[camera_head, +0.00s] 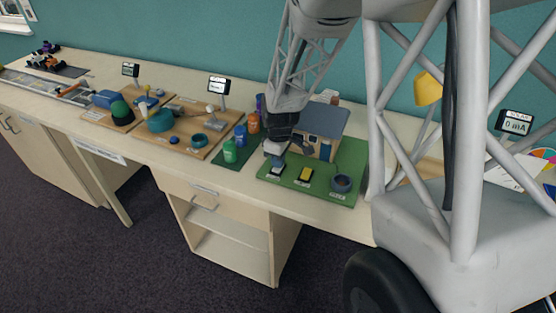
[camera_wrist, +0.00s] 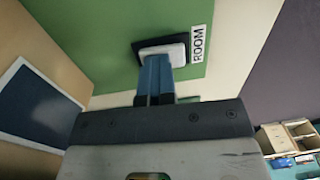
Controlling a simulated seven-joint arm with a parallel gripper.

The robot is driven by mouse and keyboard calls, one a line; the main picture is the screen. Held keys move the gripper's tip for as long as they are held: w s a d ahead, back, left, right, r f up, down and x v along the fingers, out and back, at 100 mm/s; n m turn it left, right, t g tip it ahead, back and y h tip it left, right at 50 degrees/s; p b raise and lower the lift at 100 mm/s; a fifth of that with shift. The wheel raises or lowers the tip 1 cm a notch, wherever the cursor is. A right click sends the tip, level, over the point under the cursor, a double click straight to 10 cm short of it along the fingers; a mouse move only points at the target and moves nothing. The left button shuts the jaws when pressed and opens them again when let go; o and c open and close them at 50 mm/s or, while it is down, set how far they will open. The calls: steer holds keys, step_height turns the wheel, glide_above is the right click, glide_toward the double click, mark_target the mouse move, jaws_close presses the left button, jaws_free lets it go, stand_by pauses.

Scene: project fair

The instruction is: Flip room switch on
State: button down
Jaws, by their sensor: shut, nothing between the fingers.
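The room switch (camera_wrist: 150,47) is a white rocker in a black frame on the green board (camera_wrist: 105,65), with a "ROOM" label (camera_wrist: 201,42) beside it. In the head view the switch (camera_head: 277,172) is small, at the front left of the green board, partly under my gripper (camera_head: 272,158). In the wrist view the blue fingers of my gripper (camera_wrist: 157,62) are together and empty. Their tips overlap the lower edge of the white rocker. I cannot tell whether they touch it or which way the rocker is tilted.
A model house (camera_head: 318,130) with a blue-grey roof stands behind the switch. Green (camera_head: 230,151), blue and orange bottles stand to the left.

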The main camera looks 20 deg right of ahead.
step_height(320, 180, up, 14)
steer(key=shift+w+d, duration=0.3)
stand_by(0.4)
stand_by(0.4)
steer(key=s+a+r+m+t, duration=0.1)
steer(key=s+a+r+m, duration=0.1)
steer(key=s, duration=0.7)
steer(key=s+a+r+m+t, duration=0.1)
steer(key=s+a+r+m, duration=0.2)
steer(key=s, duration=0.6)
steer(key=s+a+r+m+t, duration=0.1)
steer(key=s+a+r+m, duration=0.1)
steer(key=s, duration=0.8)
steer(key=shift+a+r+m+h, duration=0.3)
steer(key=shift+a+r+m, duration=0.1)
steer(key=shift+r+m, duration=0.6)
steer(key=shift+f, duration=0.1)
stand_by(2.4)
